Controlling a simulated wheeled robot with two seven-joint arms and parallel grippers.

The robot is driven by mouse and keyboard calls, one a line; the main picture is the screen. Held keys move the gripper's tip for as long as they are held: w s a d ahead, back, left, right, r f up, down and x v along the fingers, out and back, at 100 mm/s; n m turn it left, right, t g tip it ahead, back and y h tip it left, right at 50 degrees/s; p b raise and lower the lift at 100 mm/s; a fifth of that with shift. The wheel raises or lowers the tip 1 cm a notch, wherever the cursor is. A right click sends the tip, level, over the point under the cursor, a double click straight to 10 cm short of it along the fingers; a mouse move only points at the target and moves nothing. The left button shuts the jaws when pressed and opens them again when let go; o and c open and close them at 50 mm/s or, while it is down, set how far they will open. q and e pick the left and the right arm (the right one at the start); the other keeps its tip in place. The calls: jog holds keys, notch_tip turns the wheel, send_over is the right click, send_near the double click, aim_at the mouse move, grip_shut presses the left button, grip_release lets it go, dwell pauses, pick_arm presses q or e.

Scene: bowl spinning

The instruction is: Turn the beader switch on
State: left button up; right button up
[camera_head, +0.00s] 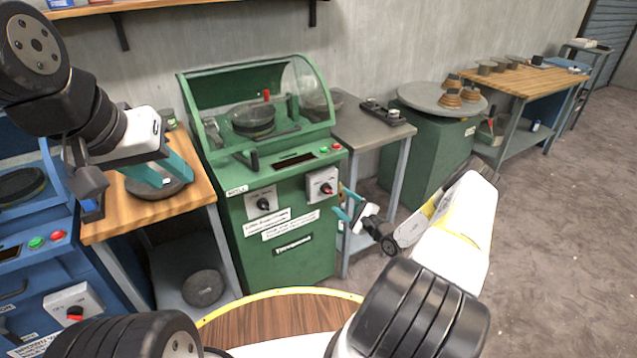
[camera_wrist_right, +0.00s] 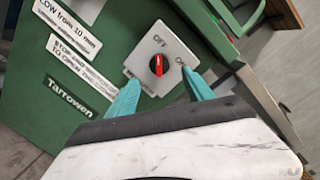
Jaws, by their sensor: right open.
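The beader switch (camera_head: 326,189) is a black and red knob on a pale square plate, on the upper right front of the green machine (camera_head: 290,255). In the right wrist view the knob (camera_wrist_right: 157,65) shows its red mark between the two fingers, below the OFF and ON lettering; which word it points at is hard to tell. My right gripper (camera_head: 346,212) is open in front of the plate. In the wrist view its teal fingertips (camera_wrist_right: 160,88) lie either side of the knob, apparently not touching it. My left gripper (camera_head: 172,176) is open and empty over the wooden table.
A second knob (camera_head: 263,204) sits left on the green front. Green and red buttons (camera_head: 330,148) are above the switch. A blue machine (camera_head: 30,270) stands at left, a grey-topped table (camera_head: 375,140) at right. The floor (camera_head: 560,220) at right is clear.

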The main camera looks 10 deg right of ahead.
aim_at(330, 192)
jog(key=x, duration=0.7)
jog(key=shift+w+a, duration=0.15)
jog(key=shift+c, duration=0.2)
grip_shut()
